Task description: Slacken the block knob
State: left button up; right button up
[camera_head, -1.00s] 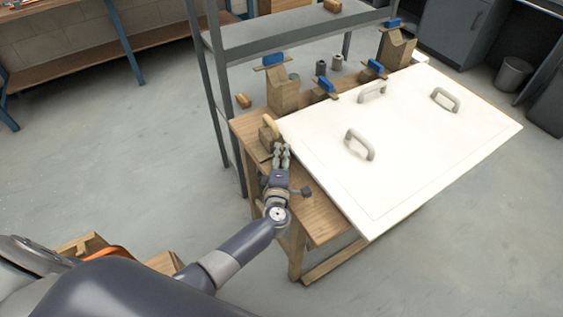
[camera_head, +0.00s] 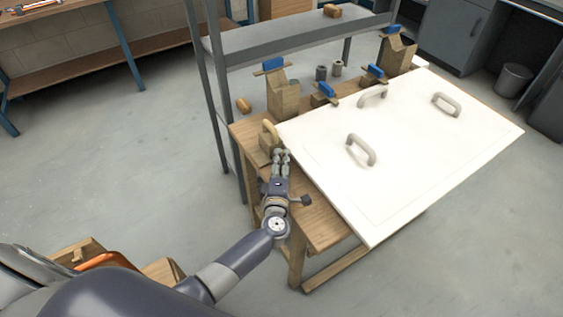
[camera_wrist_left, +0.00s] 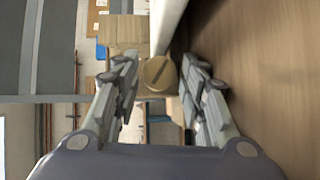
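A small wooden block (camera_head: 265,143) with a pale tan, curved piece on top stands at the near left corner of the wooden bench, beside the white panel. In the left wrist view a round brown knob with a slot across its face (camera_wrist_left: 158,73) shows ahead, between the finger lines. My left gripper (camera_head: 281,154) is just in front of the block. Its fingers stand apart in the left wrist view (camera_wrist_left: 160,64), on either side of the knob, with no visible contact. Whether the knob lies between the tips or beyond them is unclear. My right gripper is out of view.
The white panel (camera_head: 420,165) with grey handles covers much of the bench (camera_head: 320,222), right of my gripper. Wooden blocks with blue-topped clamps (camera_head: 283,97) line the far side. A grey metal shelf (camera_head: 260,41) stands behind. Open floor (camera_head: 140,150) lies left.

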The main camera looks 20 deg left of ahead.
pick_arm(q)
jog(key=f+v, duration=0.1)
jog(key=v, duration=1)
jog(key=shift+s+r, duration=0.25)
jog(key=shift+r, duration=0.25)
jog(key=shift+d, duration=0.1)
